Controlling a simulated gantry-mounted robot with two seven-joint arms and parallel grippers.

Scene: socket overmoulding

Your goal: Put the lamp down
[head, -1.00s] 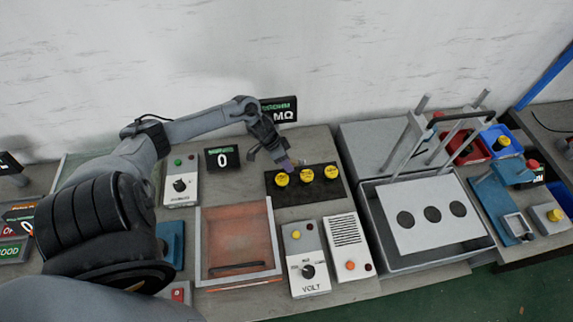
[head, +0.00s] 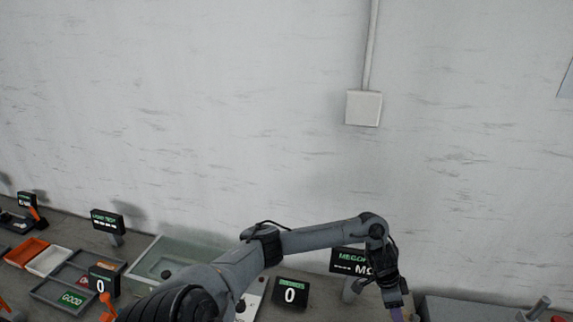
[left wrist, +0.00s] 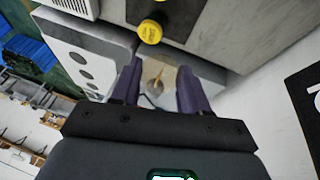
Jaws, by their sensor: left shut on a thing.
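My left gripper (left wrist: 159,72) has two purple fingers around a small pale, glassy thing with a brownish middle, which looks like the lamp (left wrist: 156,82). Its outline is hard to make out. In the head view the left gripper (head: 396,312) points down at the bottom edge, and its fingertips and the lamp are cut off. In the left wrist view a round yellow cap (left wrist: 150,32) shows just beyond the fingers, apart from them. My right gripper is in neither view.
A white panel with dark round holes (left wrist: 66,45) lies left in the wrist view. In the head view, a megohm display (head: 345,258) stands behind the arm and a 0 display (head: 290,293) left of the gripper. Grey trays (head: 52,292) sit far left.

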